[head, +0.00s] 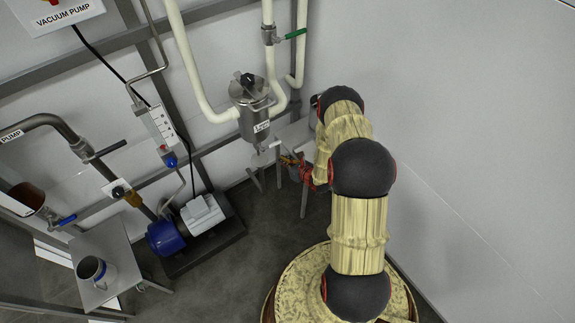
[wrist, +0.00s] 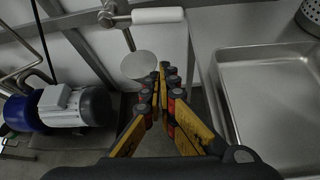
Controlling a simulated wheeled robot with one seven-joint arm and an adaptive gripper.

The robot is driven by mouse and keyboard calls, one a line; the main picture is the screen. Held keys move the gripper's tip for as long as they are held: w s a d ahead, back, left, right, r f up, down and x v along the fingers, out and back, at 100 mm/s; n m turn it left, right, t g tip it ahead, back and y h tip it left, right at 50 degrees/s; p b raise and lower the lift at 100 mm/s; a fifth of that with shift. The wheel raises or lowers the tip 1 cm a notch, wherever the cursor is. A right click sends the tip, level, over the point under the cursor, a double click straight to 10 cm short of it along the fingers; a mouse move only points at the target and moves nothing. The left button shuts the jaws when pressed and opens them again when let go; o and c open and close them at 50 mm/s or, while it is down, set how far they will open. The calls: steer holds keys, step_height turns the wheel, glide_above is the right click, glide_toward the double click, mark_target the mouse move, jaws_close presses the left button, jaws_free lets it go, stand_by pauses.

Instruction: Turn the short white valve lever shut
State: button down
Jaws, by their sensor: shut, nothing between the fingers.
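The short white lever (wrist: 158,15) shows at the top of the wrist view, lying sideways with its metal valve body (wrist: 106,16) at its left end. In the head view a small white lever (head: 275,143) shows under the steel vessel (head: 249,108), partly crowded by my gripper. My gripper (wrist: 163,70) is shut and empty. In the wrist view its fingertips are below the lever in the picture and apart from it. In the head view my gripper (head: 290,160) is just right of and below the lever.
A pale round disc (wrist: 138,65) lies left of my fingertips in the wrist view. A steel sink (wrist: 270,85) is to the right. A blue-and-grey pump motor (wrist: 70,106) is at left. A green-handled valve (head: 292,34) is on the pipe above. White walls stand behind and right.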

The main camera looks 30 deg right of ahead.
mark_target(271, 146)
steer(key=w, duration=0.1)
steer(key=w+r+b, duration=0.1)
steer(key=w, duration=0.1)
steer(key=w+r, duration=0.1)
steer(key=shift+w+b, duration=0.2)
steer(key=shift+b, duration=0.2)
steer(key=shift+w+d+r+p, duration=0.1)
steer(key=shift+r+p, duration=0.1)
steer(key=shift+r, duration=0.25)
steer(key=shift+w+d+r+p, duration=0.1)
steer(key=shift+r+p, duration=0.05)
steer(key=shift+r, duration=0.25)
